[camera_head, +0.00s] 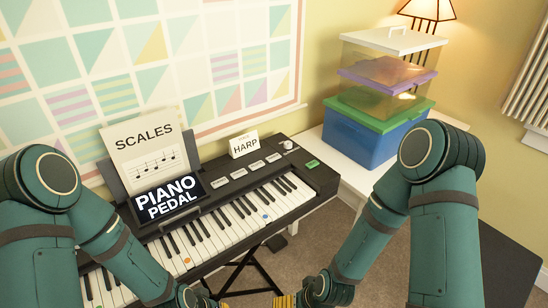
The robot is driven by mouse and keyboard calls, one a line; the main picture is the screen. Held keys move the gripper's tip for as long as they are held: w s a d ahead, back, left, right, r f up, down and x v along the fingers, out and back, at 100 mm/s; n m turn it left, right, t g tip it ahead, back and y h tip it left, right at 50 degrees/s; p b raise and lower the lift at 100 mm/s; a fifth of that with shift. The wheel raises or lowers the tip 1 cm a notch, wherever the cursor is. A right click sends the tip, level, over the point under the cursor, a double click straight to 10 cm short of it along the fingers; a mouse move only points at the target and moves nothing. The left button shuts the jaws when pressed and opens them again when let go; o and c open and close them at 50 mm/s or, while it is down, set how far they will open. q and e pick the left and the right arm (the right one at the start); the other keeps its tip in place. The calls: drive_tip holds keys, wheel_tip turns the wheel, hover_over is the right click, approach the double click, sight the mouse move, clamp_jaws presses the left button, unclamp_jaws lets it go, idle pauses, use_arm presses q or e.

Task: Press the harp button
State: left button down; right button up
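A black electronic keyboard (325,181) runs diagonally across the view. A white card reading HARP (244,145) stands at its back edge. In front of the card is a row of pale buttons (256,166); their labels are too small to read, so I cannot tell which one is harp. A green button (312,164) sits apart at the right end. A screen (167,199) reads PIANO PEDAL. My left gripper (196,297) is low in front of the keys, mostly cut off. My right gripper (286,301) is at the bottom edge, in front of the keyboard and apart from it.
A SCALES music sheet (146,152) rests on a stand behind the screen. A round knob (289,145) is near the buttons. Stacked lidded bins (366,137) and a lamp (428,10) stand on a white table to the right. The space above the buttons is clear.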

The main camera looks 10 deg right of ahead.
clamp_jaws()
idle(1.2)
